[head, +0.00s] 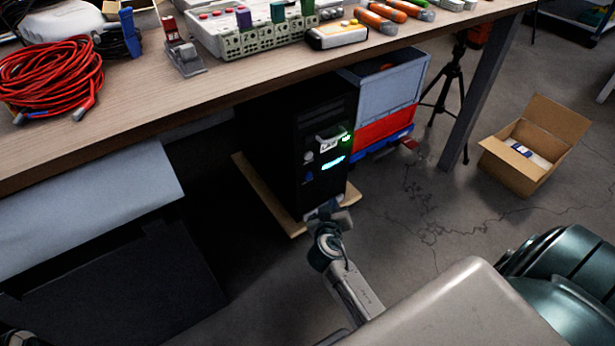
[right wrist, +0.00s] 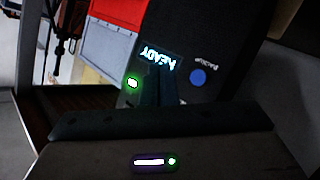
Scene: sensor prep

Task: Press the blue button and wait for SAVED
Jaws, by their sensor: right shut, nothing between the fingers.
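A black computer tower (head: 325,110) stands under the table. Its lit display (head: 333,162) is too small to read in the head view; in the right wrist view the display (right wrist: 158,57) appears upside down and reads READY. The blue button (head: 309,175) is on the tower's front and shows in the right wrist view (right wrist: 198,77) as a round blue disc beside a small white label. My right gripper (head: 326,210) is shut and empty, low in front of the tower. In the right wrist view its dark fingers (right wrist: 159,82) lie left of the button, apart from it in the picture.
The tower rests on a wooden board (head: 265,195). The table (head: 130,125) overhangs it, loaded with red cable and devices. A blue-grey crate (head: 385,90) and red bin (head: 385,127) stand right of the tower. An open cardboard box (head: 520,165) sits on the floor at right.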

